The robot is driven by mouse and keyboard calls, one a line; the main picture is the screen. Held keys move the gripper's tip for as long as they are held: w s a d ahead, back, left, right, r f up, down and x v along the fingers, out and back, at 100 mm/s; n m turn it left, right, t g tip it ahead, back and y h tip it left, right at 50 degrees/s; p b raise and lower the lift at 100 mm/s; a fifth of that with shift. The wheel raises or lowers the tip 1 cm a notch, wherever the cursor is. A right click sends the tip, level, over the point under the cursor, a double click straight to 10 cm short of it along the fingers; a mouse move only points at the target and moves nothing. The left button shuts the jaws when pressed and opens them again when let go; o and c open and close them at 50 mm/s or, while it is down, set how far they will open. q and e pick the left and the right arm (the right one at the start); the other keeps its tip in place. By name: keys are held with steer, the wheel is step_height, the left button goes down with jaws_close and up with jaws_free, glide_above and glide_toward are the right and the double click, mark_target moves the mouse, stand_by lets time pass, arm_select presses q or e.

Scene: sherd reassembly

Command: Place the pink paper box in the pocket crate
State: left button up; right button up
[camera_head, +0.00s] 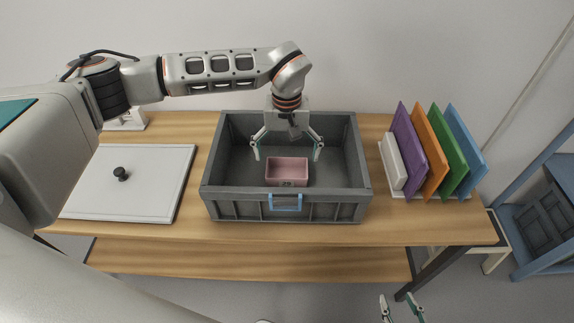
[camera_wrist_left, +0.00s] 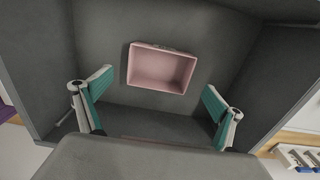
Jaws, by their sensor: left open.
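The pink paper box (camera_head: 287,171) is open-topped, with dark marks on its front. It is inside the grey crate (camera_head: 288,210), towards the front wall and near the middle. It also shows in the left wrist view (camera_wrist_left: 161,68), upright on the crate's dark floor. My left gripper (camera_head: 288,148) points down into the crate, above and behind the box. Its teal-padded fingers are spread wide and hold nothing. The left wrist view shows the fingers (camera_wrist_left: 155,100) apart from the box. My right gripper (camera_head: 401,307) shows only its fingertips at the bottom edge, spread apart and empty.
The crate, with a blue front handle (camera_head: 285,202), stands on a wooden table (camera_head: 390,232). A white lid with a dark knob (camera_head: 121,174) lies left. A rack of coloured panels (camera_head: 431,155) stands right. The crate walls surround my left fingers.

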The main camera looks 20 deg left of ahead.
arm_select(q)
step_height(320, 180, up, 6)
steer(key=shift+f, duration=0.1)
stand_by(0.6)
